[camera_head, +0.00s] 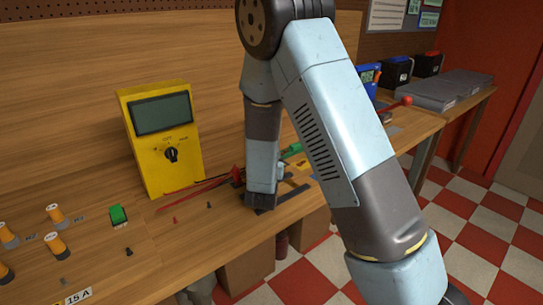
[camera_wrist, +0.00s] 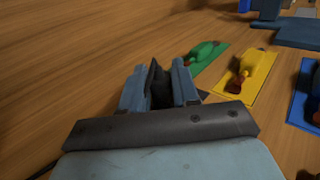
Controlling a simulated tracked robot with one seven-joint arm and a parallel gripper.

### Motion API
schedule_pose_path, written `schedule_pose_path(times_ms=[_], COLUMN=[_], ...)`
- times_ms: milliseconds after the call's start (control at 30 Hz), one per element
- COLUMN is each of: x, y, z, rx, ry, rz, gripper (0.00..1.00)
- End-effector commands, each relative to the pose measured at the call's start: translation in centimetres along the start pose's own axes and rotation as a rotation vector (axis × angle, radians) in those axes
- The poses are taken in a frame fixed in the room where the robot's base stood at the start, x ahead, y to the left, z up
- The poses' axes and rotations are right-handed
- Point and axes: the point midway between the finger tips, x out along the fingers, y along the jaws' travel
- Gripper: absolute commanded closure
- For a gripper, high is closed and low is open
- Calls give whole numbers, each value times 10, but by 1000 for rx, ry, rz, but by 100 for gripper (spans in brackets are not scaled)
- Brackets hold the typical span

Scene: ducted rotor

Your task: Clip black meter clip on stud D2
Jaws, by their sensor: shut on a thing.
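My gripper (camera_wrist: 158,88) points down over the wooden bench, its two fingers closed on a black piece, which I take to be the black meter clip (camera_wrist: 156,82). In the head view my gripper (camera_head: 260,203) is low over the bench, right of the yellow meter (camera_head: 163,140); the clip is not clear there. A red clip and lead (camera_head: 237,176) lie between meter and gripper. Small dark studs (camera_head: 209,205) and a small red one (camera_head: 174,220) stand in front of the meter. I cannot read which is D2.
Green (camera_wrist: 205,52), yellow (camera_wrist: 247,68) and blue (camera_wrist: 304,105) pads with clips lie right of my gripper in the wrist view. The bench before the meter is mostly clear.

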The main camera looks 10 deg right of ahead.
Motion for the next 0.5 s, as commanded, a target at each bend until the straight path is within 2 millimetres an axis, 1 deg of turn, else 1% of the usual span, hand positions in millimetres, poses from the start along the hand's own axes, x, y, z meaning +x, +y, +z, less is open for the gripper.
schedule_pose_path(times_ms=[300, 500], x=[0, 0], y=[0, 0], z=[10, 11], rx=[2, 0], ry=[-1, 0], rz=[0, 0], gripper=[99, 99])
